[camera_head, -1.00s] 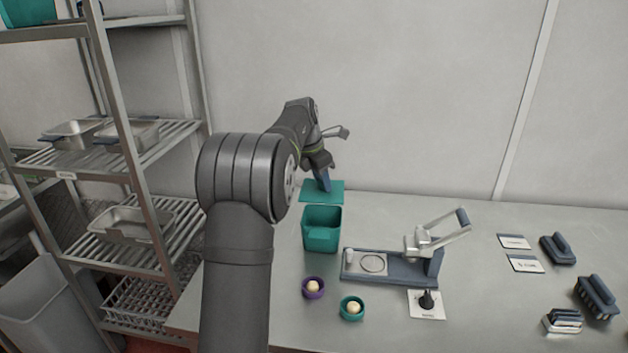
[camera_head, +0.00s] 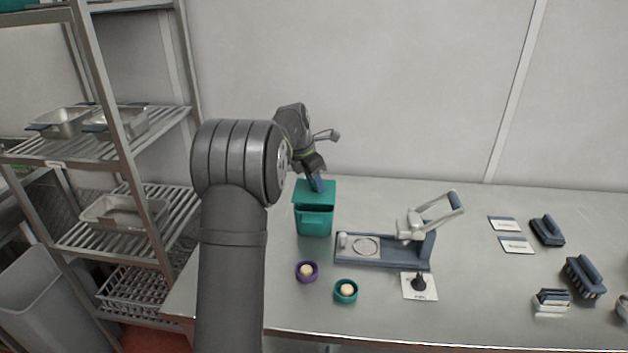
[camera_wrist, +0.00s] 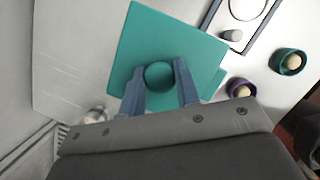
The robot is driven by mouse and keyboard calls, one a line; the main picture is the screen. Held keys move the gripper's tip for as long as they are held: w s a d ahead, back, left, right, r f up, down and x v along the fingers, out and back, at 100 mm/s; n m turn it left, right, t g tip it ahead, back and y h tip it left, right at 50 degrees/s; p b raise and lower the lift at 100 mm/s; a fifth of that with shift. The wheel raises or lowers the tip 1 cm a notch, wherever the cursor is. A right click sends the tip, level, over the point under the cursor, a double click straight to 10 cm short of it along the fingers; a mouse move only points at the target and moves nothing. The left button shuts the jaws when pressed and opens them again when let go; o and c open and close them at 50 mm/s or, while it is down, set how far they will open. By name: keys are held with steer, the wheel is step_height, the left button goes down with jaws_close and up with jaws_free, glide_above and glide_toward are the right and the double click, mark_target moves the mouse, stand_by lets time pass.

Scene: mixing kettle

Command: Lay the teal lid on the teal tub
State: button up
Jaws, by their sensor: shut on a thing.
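The teal lid (camera_head: 302,197) is a flat square plate with a round knob, seen whole in the wrist view (camera_wrist: 150,42). My gripper (camera_head: 317,186) is shut on the lid's knob, with its two blue fingers (camera_wrist: 160,68) on either side of it. The lid is over the rear part of the teal tub (camera_head: 314,226), and a dark strip of the tub's opening shows in front of it. A small teal piece of the tub sticks out beyond the lid in the wrist view (camera_wrist: 213,86). I cannot tell whether lid and tub touch.
A blue press with a raised lever (camera_head: 385,252) stands right of the tub. A purple cup (camera_head: 306,272) and a teal cup (camera_head: 346,292), each with a pale ball, are in front. Brushes and cards lie far right. A wire shelf (camera_head: 120,150) stands left.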

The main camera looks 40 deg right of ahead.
mark_target(312, 182)
steer(key=shift+f, duration=0.1)
stand_by(0.3)
steer(key=shift+f, duration=1.15)
steer(key=shift+f, duration=0.15)
steer(key=o, duration=1.5)
steer(key=shift+o, duration=0.2)
steer(key=shift+v, duration=3.5)
